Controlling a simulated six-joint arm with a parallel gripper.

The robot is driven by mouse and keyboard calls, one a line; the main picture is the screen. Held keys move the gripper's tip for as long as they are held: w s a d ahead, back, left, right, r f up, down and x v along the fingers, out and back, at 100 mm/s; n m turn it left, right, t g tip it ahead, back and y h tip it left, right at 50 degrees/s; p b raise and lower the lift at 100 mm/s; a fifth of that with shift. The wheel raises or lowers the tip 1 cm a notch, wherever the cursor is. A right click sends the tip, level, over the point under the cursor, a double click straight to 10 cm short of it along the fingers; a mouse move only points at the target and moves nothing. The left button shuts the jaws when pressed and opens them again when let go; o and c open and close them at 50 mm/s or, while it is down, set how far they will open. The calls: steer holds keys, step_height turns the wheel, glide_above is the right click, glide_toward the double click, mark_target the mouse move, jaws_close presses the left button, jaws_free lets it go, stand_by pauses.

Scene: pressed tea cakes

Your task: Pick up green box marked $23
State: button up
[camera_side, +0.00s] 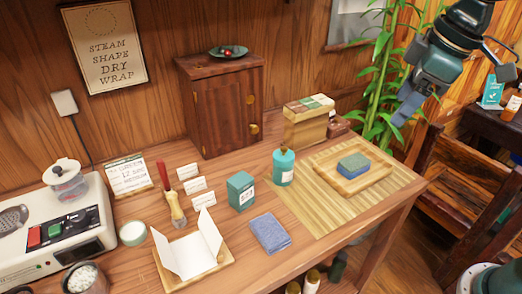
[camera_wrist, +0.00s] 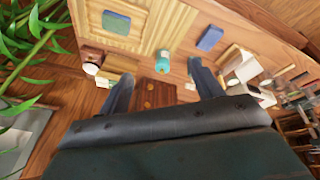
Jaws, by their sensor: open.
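The green box (camera_side: 241,190) stands upright on the wooden table in the side view, left of a teal bottle and behind a folded blue cloth. It has a pale label on its front, too small to read. I cannot pick the box out in the wrist view, where a finger may hide it. My gripper (camera_side: 408,104) is high at the upper right, beyond the table's right side and well apart from the box. In the wrist view my gripper (camera_wrist: 158,82) has its two fingers spread wide, with nothing held between them.
The teal bottle (camera_side: 284,167) stands close right of the box. The blue cloth (camera_side: 270,233) lies in front. A wooden tray (camera_side: 376,182) holds a blue-green block (camera_side: 353,166). White cards (camera_side: 196,185) stand left. A cabinet (camera_side: 222,105) and plant (camera_side: 386,75) rise behind.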

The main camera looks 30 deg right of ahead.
steer(key=w+a+n+g, duration=0.1)
steer(key=w+a+n, duration=0.3)
steer(key=w, duration=0.4)
steer(key=n+g, duration=0.3)
steer(key=n, duration=0.7)
glide_toward(240, 178)
steer(key=shift+s+f+h, duration=0.2)
steer(key=shift+s+h, duration=0.05)
steer(key=shift+h, duration=0.05)
steer(key=shift+w+a+f, duration=0.1)
steer(key=shift+a+f, duration=0.2)
steer(key=shift+f, duration=0.05)
steer(key=shift+f, duration=4.3)
steer(key=shift+f, duration=0.1)
steer(key=shift+f, duration=2.5)
